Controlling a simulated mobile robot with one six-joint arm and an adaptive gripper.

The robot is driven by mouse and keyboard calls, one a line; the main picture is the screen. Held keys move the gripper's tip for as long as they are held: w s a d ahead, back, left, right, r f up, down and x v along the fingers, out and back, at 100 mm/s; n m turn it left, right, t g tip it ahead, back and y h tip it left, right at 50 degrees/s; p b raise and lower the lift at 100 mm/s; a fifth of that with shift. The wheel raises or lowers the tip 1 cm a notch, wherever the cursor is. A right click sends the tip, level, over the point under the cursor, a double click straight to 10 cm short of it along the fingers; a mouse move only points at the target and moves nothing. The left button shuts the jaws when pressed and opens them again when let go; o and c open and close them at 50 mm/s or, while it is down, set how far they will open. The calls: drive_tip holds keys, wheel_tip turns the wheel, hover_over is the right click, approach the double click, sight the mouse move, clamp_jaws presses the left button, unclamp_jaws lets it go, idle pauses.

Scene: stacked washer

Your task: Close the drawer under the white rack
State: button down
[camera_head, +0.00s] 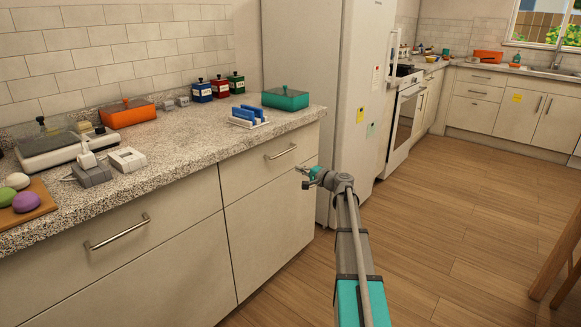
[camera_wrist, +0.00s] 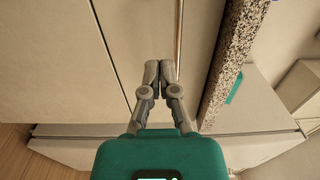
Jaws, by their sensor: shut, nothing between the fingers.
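The white rack (camera_head: 250,123), holding blue items, stands on the speckled counter near its right end. Under it is a pale drawer front (camera_head: 250,180) with a metal bar handle (camera_head: 281,152). The drawer front looks about flush with the panel below; I cannot tell whether a small gap is left. My gripper (camera_head: 303,172) is in front of the drawer's right part, lower right of the handle. In the wrist view, my gripper (camera_wrist: 160,66) is shut and empty, its tips close beside the handle bar (camera_wrist: 179,30). Contact with the drawer front cannot be told.
The counter edge (camera_wrist: 225,60) runs just above the drawer. A white fridge (camera_head: 325,100) stands beyond the counter's right end. Another drawer handle (camera_head: 117,232) is at left. A teal box (camera_head: 285,98) sits on the counter. The wooden floor (camera_head: 450,240) at right is mostly clear.

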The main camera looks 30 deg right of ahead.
drive_tip(key=shift+v, duration=0.95)
drive_tip(key=s+a+f+n+g, duration=0.3)
drive_tip(key=s+a+f, duration=0.1)
drive_tip(key=a, duration=0.5)
drive_tip(key=s+a+f+n+g, duration=0.2)
drive_tip(key=s+a+f+g, duration=0.2)
drive_tip(key=a, duration=0.4)
drive_tip(key=s+a+f+n+g, duration=0.3)
drive_tip(key=a+f, duration=0.1)
drive_tip(key=a, duration=0.5)
drive_tip(key=s+a+f+n+g+h, duration=0.3)
drive_tip(key=s+a+h, duration=0.1)
drive_tip(key=s, duration=0.6)
drive_tip(key=s+a+f+n+g+h, duration=0.2)
drive_tip(key=s+a+f+g+h, duration=0.1)
drive_tip(key=s, duration=0.8)
wheel_tip(320, 180, up, 33)
drive_tip(key=p, duration=3.3)
drive_tip(key=shift+a+p, duration=0.2)
drive_tip(key=shift+p, duration=0.15)
drive_tip(key=shift+w, duration=0.1)
